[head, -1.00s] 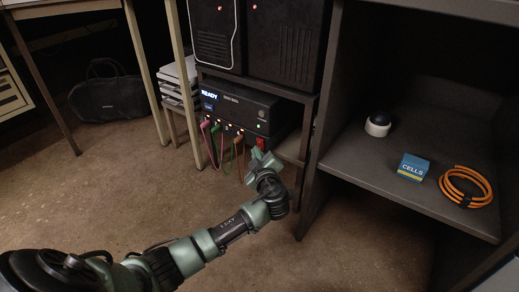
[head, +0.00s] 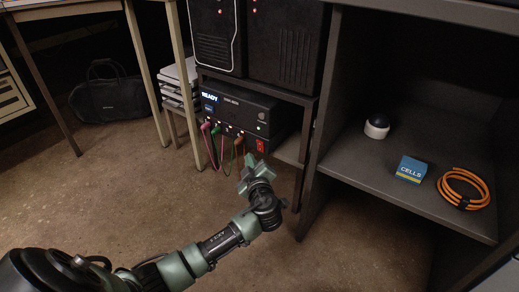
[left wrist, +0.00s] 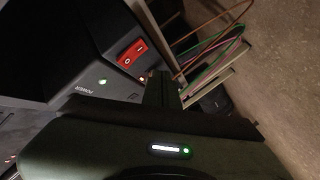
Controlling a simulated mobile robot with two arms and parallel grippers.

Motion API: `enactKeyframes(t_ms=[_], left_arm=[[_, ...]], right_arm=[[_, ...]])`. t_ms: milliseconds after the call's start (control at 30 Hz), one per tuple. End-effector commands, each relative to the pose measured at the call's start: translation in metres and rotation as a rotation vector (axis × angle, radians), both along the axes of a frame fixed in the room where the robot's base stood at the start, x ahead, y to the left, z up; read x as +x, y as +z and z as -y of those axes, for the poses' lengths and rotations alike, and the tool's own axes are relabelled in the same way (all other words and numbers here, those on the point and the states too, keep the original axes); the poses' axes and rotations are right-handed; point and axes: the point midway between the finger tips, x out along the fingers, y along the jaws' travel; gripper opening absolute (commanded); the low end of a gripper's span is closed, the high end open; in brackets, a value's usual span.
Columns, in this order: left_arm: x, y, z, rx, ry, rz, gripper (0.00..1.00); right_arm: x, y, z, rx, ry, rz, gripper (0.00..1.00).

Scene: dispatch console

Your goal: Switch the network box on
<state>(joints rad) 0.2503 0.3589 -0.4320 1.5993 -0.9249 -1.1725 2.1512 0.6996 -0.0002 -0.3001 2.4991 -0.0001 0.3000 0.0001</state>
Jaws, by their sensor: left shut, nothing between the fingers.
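The network box (head: 270,108) is black, with a lit READY display, and sits on the low shelf under two dark cabinets. A red rocker switch (head: 260,146) shows at its lower right front. In the left wrist view the red switch (left wrist: 132,52) has white marks; which side is pressed I cannot tell. A green light glows beside the POWER label (left wrist: 93,89). My left gripper (head: 250,163) is shut and empty, just below and in front of the switch, apparently apart from it. Its fingers (left wrist: 162,88) show in the wrist view. My right gripper is out of view.
Pink, green and brown cables (head: 222,150) hang from the box's front, left of the switch. A dark shelf (head: 360,165) at right holds a domed device (head: 377,127), a CELLS box (head: 411,169) and an orange cable coil (head: 464,188). Floor in front is clear.

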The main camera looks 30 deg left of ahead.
Motion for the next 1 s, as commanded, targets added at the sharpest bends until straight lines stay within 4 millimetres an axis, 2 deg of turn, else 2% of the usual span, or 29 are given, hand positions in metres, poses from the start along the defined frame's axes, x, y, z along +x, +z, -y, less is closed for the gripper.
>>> enactKeyframes(t_ms=[100,300,1000], left_arm=[[-0.013,0.002,-0.001,0.001,0.0,-0.001,0.0],[-0.027,0.004,-0.002,0.001,0.0,-0.001,0.0],[-0.028,0.004,-0.002,0.001,-0.001,0.0,0.0]], right_arm=[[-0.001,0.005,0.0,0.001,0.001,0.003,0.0],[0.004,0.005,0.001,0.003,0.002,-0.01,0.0],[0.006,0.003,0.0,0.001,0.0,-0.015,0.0]])
